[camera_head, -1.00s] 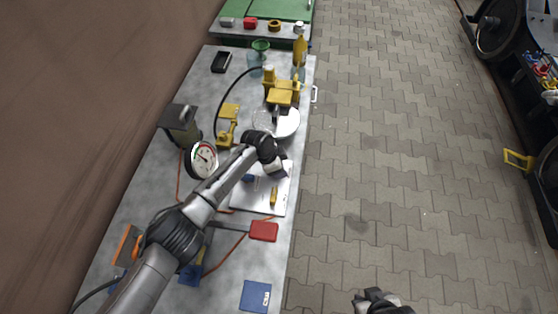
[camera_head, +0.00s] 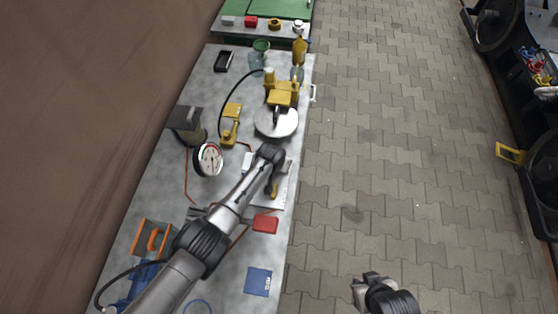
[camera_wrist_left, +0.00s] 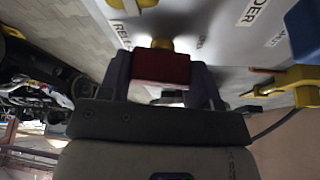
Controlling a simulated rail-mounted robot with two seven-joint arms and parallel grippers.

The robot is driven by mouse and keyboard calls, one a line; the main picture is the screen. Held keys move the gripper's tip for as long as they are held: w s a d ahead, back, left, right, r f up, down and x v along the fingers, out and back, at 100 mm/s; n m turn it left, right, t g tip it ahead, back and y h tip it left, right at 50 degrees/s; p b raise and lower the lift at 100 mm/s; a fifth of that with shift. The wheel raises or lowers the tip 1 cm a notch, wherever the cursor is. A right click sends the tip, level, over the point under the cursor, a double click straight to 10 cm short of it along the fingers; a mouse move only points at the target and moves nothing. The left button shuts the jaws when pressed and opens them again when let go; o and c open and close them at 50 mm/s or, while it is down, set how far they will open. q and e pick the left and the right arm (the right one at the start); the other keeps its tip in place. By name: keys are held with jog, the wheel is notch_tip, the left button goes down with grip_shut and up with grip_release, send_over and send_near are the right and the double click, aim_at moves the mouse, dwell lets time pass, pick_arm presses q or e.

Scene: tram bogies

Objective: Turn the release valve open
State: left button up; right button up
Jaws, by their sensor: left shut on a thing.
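The release valve shows in the left wrist view as a red handle (camera_wrist_left: 160,66) on a brass-coloured stem (camera_wrist_left: 162,44), at a white plate (camera_wrist_left: 225,30) with partly readable black lettering. My left gripper (camera_wrist_left: 161,80) is shut on the red handle, one dark finger on each side. In the head view my left arm reaches over the white plate (camera_head: 263,202) on the bench; its fingers and the valve handle are hard to make out there. A yellow part (camera_head: 274,190) stands beside my wrist. My right gripper (camera_head: 368,284) hangs over the paving, its fingers too small to judge.
The grey bench (camera_head: 222,275) carries a dial gauge (camera_head: 208,159), a yellow pump-like device (camera_head: 281,96), a round metal plate (camera_head: 277,122), a red pad (camera_head: 265,223) and a blue pad (camera_head: 258,281).

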pick_arm(q)
jog(key=shift+n+y, duration=0.5)
jog(key=shift+n, duration=1.1)
jog(key=o, duration=0.9)
jog(key=shift+r+p, duration=0.1)
jog(key=shift+p, duration=0.25)
